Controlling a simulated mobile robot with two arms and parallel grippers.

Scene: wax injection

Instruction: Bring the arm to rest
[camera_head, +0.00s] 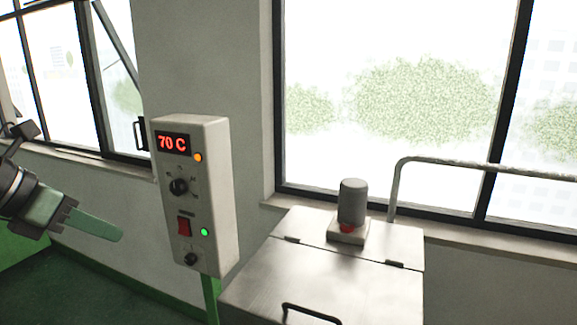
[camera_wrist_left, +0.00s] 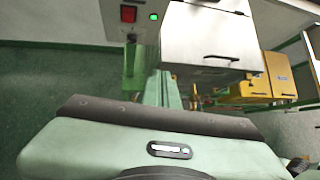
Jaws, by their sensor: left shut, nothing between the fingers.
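My left gripper (camera_head: 119,236) comes in from the left in the head view. Its green fingers are shut together with nothing between them. The fingertips are in front of the wall, to the left of the control box (camera_head: 195,195) and apart from it in the picture. In the left wrist view the shut fingers (camera_wrist_left: 163,82) point up the picture, below the steel lid. My right gripper is in neither view.
The control box shows 70 C, an orange and a green light, knobs and a red switch. A steel tank (camera_head: 310,280) with a grey motor (camera_head: 352,203) stands right of it. A pipe rail (camera_head: 470,165) runs along the window. A yellow cabinet (camera_wrist_left: 282,75) shows in the wrist view.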

